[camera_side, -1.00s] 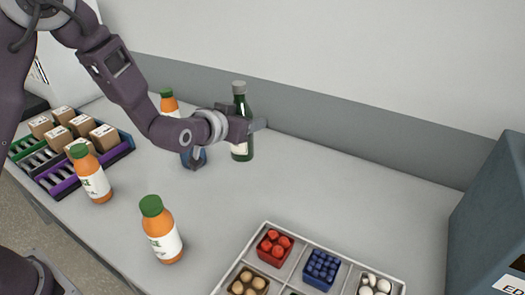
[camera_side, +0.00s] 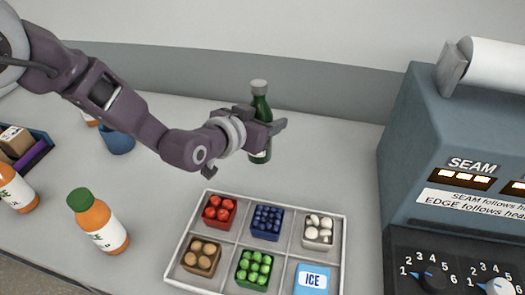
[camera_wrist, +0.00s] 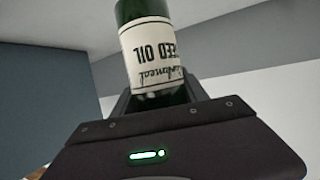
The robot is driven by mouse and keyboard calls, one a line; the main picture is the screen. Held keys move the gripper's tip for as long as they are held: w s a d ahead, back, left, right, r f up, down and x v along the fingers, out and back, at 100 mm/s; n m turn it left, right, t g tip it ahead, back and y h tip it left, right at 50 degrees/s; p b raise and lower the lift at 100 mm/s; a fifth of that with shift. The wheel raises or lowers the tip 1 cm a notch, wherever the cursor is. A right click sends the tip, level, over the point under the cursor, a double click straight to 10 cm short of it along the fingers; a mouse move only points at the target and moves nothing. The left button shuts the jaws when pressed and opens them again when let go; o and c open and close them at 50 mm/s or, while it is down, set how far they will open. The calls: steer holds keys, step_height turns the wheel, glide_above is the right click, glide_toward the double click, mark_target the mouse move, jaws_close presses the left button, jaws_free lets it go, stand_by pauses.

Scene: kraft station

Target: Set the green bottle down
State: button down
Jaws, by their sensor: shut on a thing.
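The green bottle (camera_side: 260,103) has a grey cap and a white label and stands upright in the side view, behind the sorting tray. My gripper (camera_side: 268,128) is shut on the bottle's middle and covers part of it. In the wrist view the bottle (camera_wrist: 150,52) shows its label, with print including "OIL", between the jaws of my gripper (camera_wrist: 163,97). The bottle's base is near the grey table top (camera_side: 335,160); I cannot tell whether it touches.
A divided tray (camera_side: 184,236) with small produce boxes and an ice pack lies in front. A blue mug (camera_side: 117,143) and orange bottles (camera_side: 97,222) are at left. A blue-grey sealing machine (camera_side: 425,135) stands at right. Table between bottle and machine is clear.

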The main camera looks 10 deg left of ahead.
steer(key=shift+f, duration=2.65)
steer(key=shift+f, duration=0.1)
steer(key=c, duration=0.6)
jaws_free()
steer(key=shift+f, duration=0.1)
steer(key=shift+r, duration=0.2)
steer(key=v, duration=1.2)
